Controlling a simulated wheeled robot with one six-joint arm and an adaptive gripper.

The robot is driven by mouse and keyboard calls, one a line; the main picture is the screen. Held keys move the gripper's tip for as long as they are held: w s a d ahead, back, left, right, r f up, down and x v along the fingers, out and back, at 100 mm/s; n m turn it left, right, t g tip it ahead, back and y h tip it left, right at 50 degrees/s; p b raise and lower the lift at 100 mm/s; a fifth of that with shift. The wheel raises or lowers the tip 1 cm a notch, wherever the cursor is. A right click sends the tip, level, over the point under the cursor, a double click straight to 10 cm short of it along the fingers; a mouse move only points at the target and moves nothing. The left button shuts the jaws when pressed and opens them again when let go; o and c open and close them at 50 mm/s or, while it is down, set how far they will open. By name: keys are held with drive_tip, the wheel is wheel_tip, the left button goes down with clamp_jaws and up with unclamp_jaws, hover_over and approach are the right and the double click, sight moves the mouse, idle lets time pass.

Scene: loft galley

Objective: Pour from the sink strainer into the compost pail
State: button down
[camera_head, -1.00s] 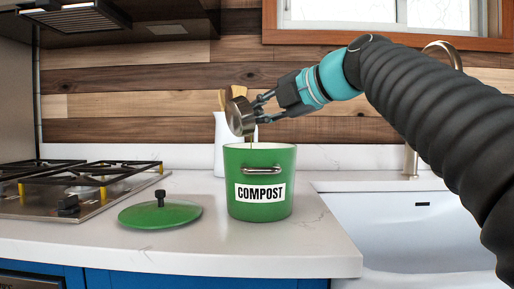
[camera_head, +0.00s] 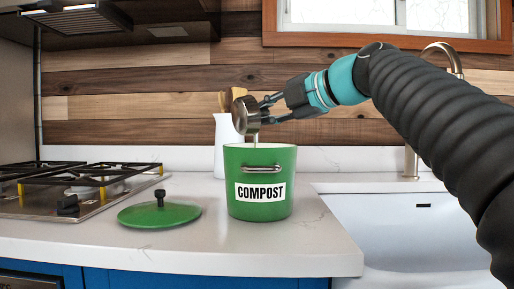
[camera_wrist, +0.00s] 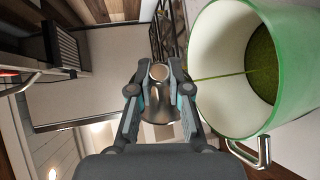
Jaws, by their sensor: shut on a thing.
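The metal sink strainer (camera_head: 240,117) is held on its side, tilted, above the open mouth of the green compost pail (camera_head: 233,190). My gripper (camera_head: 264,106) is shut on it from the right; the wrist view shows both fingers (camera_wrist: 159,73) closed around the strainer's stem, with the shiny strainer (camera_wrist: 160,107) between them. A thin stream (camera_head: 255,138) drops from the strainer into the pail. In the wrist view a thin green line runs into the pail (camera_wrist: 222,105), and green matter (camera_wrist: 263,68) lies at its bottom. The pail stands upright on the counter.
A green lid (camera_head: 160,215) with a dark knob lies on the counter (camera_head: 200,245) left of the pail. A white utensil holder (camera_head: 220,150) stands behind the pail. A gas hob (camera_head: 60,195) is at left; the sink (camera_head: 420,230) and tap (camera_head: 411,160) are at right.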

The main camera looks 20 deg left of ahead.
drive_tip(key=shift+w+d+f+m+y+b, duration=0.25)
drive_tip(key=shift+m+y+b, duration=0.1)
drive_tip(key=shift+m+b, duration=0.5)
drive_tip(key=shift+w+d+f+m+y+b, duration=0.2)
drive_tip(key=shift+m+y+b, duration=0.3)
drive_tip(key=shift+b, duration=0.6)
drive_tip(key=shift+w+d+f+m+y+b, duration=0.2)
drive_tip(key=shift+f+m+y+b, duration=0.1)
drive_tip(key=shift+m+b, duration=0.55)
idle(1.4)
